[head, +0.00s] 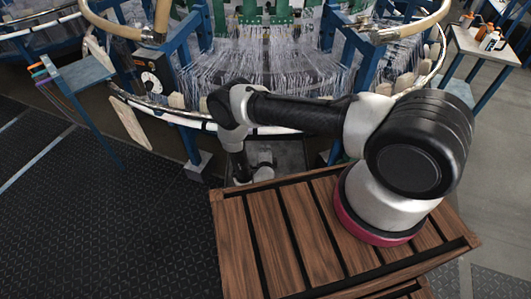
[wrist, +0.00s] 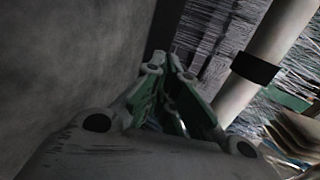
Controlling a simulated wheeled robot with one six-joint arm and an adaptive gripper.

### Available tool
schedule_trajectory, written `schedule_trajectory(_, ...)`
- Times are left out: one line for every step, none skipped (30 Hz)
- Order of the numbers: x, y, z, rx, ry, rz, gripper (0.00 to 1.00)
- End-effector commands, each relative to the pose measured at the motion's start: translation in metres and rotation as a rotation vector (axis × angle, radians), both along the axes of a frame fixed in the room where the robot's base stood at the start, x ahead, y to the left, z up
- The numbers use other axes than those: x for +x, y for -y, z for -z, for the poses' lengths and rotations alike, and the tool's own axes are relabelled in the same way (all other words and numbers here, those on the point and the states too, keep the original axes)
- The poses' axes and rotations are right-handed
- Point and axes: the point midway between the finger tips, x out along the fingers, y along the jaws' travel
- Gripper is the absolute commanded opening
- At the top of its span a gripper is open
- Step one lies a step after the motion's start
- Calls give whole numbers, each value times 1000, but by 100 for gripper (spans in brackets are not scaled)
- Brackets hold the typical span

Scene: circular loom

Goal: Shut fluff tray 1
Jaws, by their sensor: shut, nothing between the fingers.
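A grey flat surface (head: 288,154), which may be fluff tray 1, shows low under the loom in the head view, between the blue legs. My arm and the wooden deck hide much of it, so I cannot tell how far it is out. My gripper (wrist: 168,68) shows in the wrist view with its fingers together and empty. A broad plain grey surface (wrist: 70,60) fills the left of that view, close beside the fingers. I cannot tell whether they touch it. In the head view my arm reaches down past the deck's far edge and the fingers are hidden.
The circular loom (head: 265,60) with its blue frame and pale hoop stands ahead. A pale hoop tube with a black band (wrist: 256,68) runs close right of the gripper. A side table (head: 485,42) with bottles is at far right. The dark floor (head: 100,215) at left is open.

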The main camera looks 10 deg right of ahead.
Motion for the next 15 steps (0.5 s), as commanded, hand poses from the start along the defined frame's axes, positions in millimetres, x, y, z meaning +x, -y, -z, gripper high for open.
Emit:
schedule_trajectory(11, 4, 3, 1, 2, 4, 0)
schedule_trajectory(17, 6, 5, 1, 2, 4, 0)
schedule_trajectory(24, 7, 8, 2, 1, 4, 0)
schedule_trajectory(30, 8, 10, 2, 1, 3, 0)
schedule_trajectory(36, 10, 11, 1, 2, 3, 0)
schedule_trajectory(43, 11, 13, 1, 1, 3, 0)
schedule_trajectory(48, 12, 12, 2, 1, 3, 0)
schedule_trajectory(53, 13, 12, 1, 2, 3, 0)
schedule_trajectory(58, 15, 12, 0, 1, 1, 0)
schedule_trajectory(61, 15, 12, -1, 1, 1, 0)
schedule_trajectory(65, 16, 12, 1, 0, 1, 0)
schedule_trajectory(68, 17, 12, 1, 0, 1, 0)
schedule_trajectory(71, 18, 12, 1, 0, 1, 0)
schedule_trajectory(72, 18, 12, 0, 0, 1, 0)
schedule_trajectory(74, 18, 12, -1, 0, 0, 0)
